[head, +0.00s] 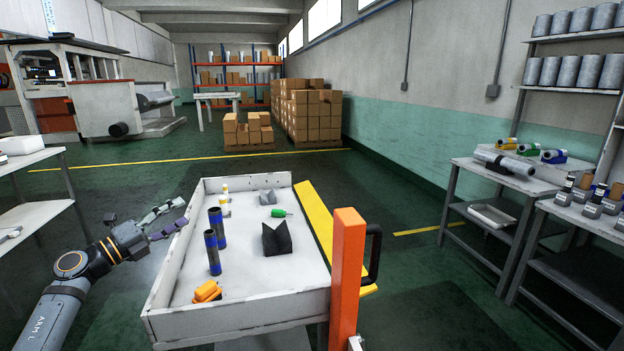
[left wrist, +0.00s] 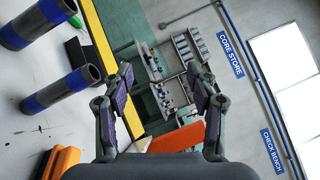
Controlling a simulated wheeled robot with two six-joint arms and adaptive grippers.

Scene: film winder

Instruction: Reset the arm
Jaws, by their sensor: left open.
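My left arm comes in from the left in the head view. Its gripper (head: 166,218) is open and empty, beside the left wall of the white tray cart (head: 165,275) and near its upper edge. In the left wrist view the two fingers (left wrist: 160,95) stand apart with nothing between them. Two dark cores with blue bands, one in front (head: 213,252) and one behind (head: 217,227), stand upright in the tray; both show at the left of the left wrist view. My right gripper is not in view.
The tray also holds an orange object (head: 207,291), a black angular block (head: 277,238), a green item (head: 278,213) and a grey block (head: 267,195). An orange post (head: 346,270) stands at its right front. A bench (head: 505,180) with rolls is at right; open floor lies behind.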

